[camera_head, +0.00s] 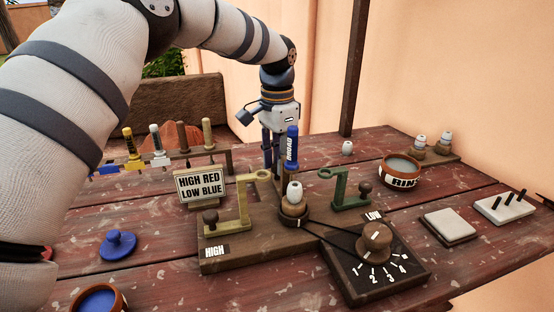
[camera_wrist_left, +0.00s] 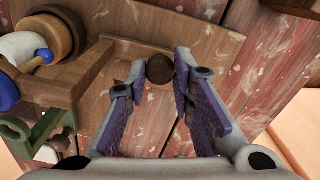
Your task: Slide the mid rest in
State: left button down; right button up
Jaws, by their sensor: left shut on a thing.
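The mid rest (camera_wrist_left: 82,78) is a plain brown wooden bracket with a dark round knob (camera_wrist_left: 160,69) in the left wrist view. My left gripper (camera_wrist_left: 157,75) is shut on this knob, one finger on each side. In the head view my left gripper (camera_head: 272,165) reaches down at the back of the wooden base (camera_head: 250,250). There the mid rest is mostly hidden behind a blue lettered tool (camera_head: 291,150) and a white bead (camera_head: 294,191). The bead stands on a round wooden wheel (camera_head: 294,209). My right gripper is not in view.
A yellow rest (camera_head: 243,200) stands left on the base, by the HIGH label. A green rest (camera_head: 339,190) stands right. A dial (camera_head: 375,238) sits at front right. A sign (camera_head: 201,185) and a tool rack (camera_head: 220,158) stand left, a rinse bowl (camera_head: 399,172) right.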

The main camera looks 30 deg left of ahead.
pick_arm(q)
jog(key=shift+s+d+f, duration=0.1)
jog(key=shift+d, duration=0.1)
jog(key=c, duration=1.4)
grip_release()
jog(key=shift+d, duration=0.1)
notch_tip(320, 180, up, 12)
